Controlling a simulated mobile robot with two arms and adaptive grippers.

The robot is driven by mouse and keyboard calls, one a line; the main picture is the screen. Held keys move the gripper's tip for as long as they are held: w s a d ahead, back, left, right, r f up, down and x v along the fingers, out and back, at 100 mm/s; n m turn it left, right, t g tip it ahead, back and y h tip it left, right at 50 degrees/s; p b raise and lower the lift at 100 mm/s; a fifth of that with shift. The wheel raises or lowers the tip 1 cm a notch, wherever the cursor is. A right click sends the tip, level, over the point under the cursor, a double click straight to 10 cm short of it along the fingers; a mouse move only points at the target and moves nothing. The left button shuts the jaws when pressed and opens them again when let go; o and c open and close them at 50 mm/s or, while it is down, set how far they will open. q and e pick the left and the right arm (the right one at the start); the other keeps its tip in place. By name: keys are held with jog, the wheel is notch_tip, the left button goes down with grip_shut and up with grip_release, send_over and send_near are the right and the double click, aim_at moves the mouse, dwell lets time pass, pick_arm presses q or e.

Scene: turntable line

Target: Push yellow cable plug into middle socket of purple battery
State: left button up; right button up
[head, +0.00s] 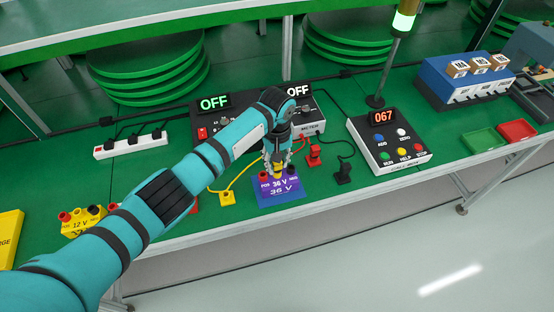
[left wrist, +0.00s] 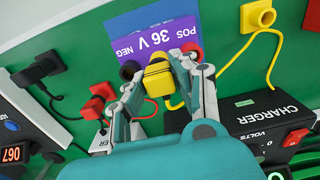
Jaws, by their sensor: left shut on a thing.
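The purple battery (head: 292,187), marked 36 V, POS and NEG, stands on the green bench; it also shows in the left wrist view (left wrist: 143,45). My left gripper (head: 278,168) is above it, fingers pointing down, shut on a yellow plug (left wrist: 158,80). In the left wrist view the plug lies between the battery's black socket (left wrist: 129,69) and red socket (left wrist: 194,52). It covers the middle socket, so I cannot tell how deep it sits. A second yellow plug (head: 227,198) with a yellow cable lies left of the battery. My right gripper is not in view.
The charger and meter boxes (head: 215,103), reading OFF, stand behind my arm. Red (head: 314,155) and black (head: 343,173) plugs lie right of the battery, near a call box (head: 388,142). A yellow 12 V battery (head: 80,220) is at the left. The bench's front edge is close.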

pick_arm(q)
jog(key=shift+f, duration=0.4)
dwell(0.6)
jog(key=shift+p, duration=0.35)
dwell(0.6)
jog(key=o, duration=1.1)
jog(key=shift+r, duration=0.1)
jog(key=shift+r+p, duration=3.65)
jog(key=shift+p, duration=0.55)
